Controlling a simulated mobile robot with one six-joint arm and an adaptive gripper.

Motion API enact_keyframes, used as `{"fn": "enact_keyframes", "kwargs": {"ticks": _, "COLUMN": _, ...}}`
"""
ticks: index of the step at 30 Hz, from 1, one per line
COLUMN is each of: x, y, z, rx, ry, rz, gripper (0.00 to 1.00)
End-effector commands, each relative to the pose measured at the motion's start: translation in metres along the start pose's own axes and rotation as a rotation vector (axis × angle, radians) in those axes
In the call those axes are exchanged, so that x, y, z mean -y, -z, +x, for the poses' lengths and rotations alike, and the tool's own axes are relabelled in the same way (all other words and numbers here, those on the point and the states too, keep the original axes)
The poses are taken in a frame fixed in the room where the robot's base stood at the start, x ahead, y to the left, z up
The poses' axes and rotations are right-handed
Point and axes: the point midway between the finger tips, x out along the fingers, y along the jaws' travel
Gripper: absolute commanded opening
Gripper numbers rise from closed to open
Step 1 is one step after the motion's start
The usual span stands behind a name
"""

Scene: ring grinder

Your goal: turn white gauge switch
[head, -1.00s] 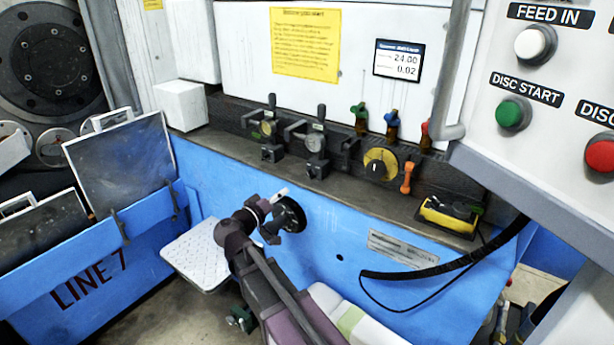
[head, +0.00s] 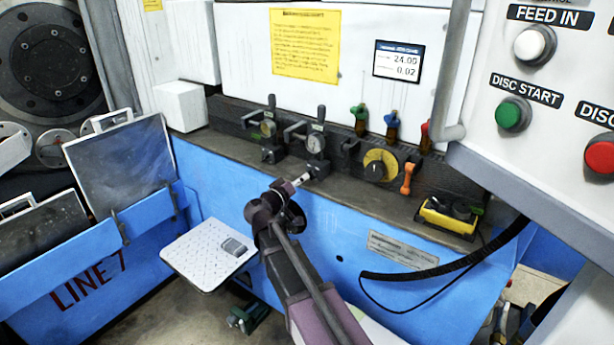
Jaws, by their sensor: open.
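The white gauge switch has a round white dial (head: 314,144) and an upright dark lever, on the dark ledge in the head view. A black block at its foot is partly behind my gripper's tip. My gripper (head: 303,180) is just below and in front of this switch, pointing up and to the right at its lower block. It is open, and nothing shows between its fingers. Whether the tip touches the block cannot be told. A similar switch with a yellowish dial (head: 268,127) stands to the left.
Right of the switch are a yellow rotary dial (head: 380,166), an orange lever (head: 407,178) and green, blue and red valves. A yellow-black device (head: 449,215) lies on the ledge. A white plate (head: 196,262) with a small grey block (head: 234,246) is below left. The button panel (head: 560,75) overhangs at right.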

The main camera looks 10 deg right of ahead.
Motion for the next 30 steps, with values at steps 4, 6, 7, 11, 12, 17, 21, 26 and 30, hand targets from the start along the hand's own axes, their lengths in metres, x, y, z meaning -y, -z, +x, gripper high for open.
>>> {"fn": "enact_keyframes", "kwargs": {"ticks": 4, "x": 0.001, "y": 0.001, "z": 0.02, "rx": 0.001, "ry": -0.001, "rz": 0.0, "gripper": 0.49}}
{"fn": "enact_keyframes", "kwargs": {"ticks": 6, "x": 0.001, "y": 0.001, "z": 0.027, "rx": 0.0, "ry": 0.0, "rz": 0.0, "gripper": 0.49}}
{"fn": "enact_keyframes", "kwargs": {"ticks": 7, "x": 0.001, "y": 0.001, "z": 0.029, "rx": 0.0, "ry": 0.0, "rz": 0.0, "gripper": 0.49}}
{"fn": "enact_keyframes", "kwargs": {"ticks": 11, "x": 0.0, "y": 0.0, "z": 0.035, "rx": -0.001, "ry": 0.001, "rz": 0.0, "gripper": 0.49}}
{"fn": "enact_keyframes", "kwargs": {"ticks": 12, "x": 0.0, "y": 0.0, "z": 0.036, "rx": -0.001, "ry": 0.001, "rz": 0.0, "gripper": 0.49}}
{"fn": "enact_keyframes", "kwargs": {"ticks": 17, "x": 0.0, "y": 0.0, "z": 0.037, "rx": -0.001, "ry": 0.001, "rz": 0.0, "gripper": 0.49}}
{"fn": "enact_keyframes", "kwargs": {"ticks": 21, "x": 0.0, "y": 0.0, "z": 0.037, "rx": -0.001, "ry": 0.001, "rz": 0.0, "gripper": 0.49}}
{"fn": "enact_keyframes", "kwargs": {"ticks": 26, "x": 0.0, "y": 0.0, "z": 0.037, "rx": -0.001, "ry": 0.001, "rz": 0.0, "gripper": 0.07}}
{"fn": "enact_keyframes", "kwargs": {"ticks": 30, "x": 0.0, "y": 0.0, "z": 0.037, "rx": -0.001, "ry": 0.0, "rz": 0.0, "gripper": 0.0}}
